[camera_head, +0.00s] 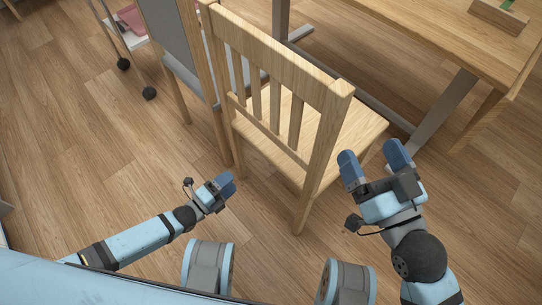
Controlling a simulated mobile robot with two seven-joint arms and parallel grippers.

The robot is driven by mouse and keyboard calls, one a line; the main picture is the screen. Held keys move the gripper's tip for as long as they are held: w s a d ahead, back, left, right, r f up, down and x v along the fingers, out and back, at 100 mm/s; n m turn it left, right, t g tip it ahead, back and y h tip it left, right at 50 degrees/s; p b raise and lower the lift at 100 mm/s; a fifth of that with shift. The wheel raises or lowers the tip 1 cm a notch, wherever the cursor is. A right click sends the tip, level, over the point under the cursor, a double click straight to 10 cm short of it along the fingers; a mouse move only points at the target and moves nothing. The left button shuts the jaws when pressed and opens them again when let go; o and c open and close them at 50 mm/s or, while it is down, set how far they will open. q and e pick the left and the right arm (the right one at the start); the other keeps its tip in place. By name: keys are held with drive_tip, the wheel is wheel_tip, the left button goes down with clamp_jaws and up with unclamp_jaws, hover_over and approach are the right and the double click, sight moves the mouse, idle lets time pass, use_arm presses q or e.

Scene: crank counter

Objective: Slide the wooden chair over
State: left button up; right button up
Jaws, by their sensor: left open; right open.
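The light wooden chair (275,60) stands upright in the middle of the head view, with its slatted back towards me. Its seat (345,130) faces the wooden table behind it. My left gripper (226,183) is low and left of the chair, in front of its left rear leg, and holds nothing. It is seen from the side, so the gap between its fingers hardly shows. My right gripper (373,160) is open and empty, to the right of the chair's right back post.
A wooden table (420,40) with grey metal legs stands behind and right of the chair, bearing a wooden box (497,16). Another chair with a grey back (167,30) stands close on the left. A wheeled cart (128,45) is further left. Wooden floor (90,150) is clear at left.

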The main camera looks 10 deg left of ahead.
use_arm(q)
drive_tip(key=b, duration=0.4)
approach(264, 156)
drive_tip(key=x, duration=0.4)
drive_tip(key=b+x, duration=0.1)
drive_tip(key=x, duration=0.6)
drive_tip(key=shift+w, duration=0.15)
use_arm(e)
wheel_tip(264, 156, down, 8)
drive_tip(key=g, duration=0.3)
drive_tip(key=shift+a+r+n, duration=0.15)
drive_tip(key=shift+a+n, duration=0.2)
drive_tip(key=shift+n, duration=0.05)
use_arm(q)
clamp_jaws()
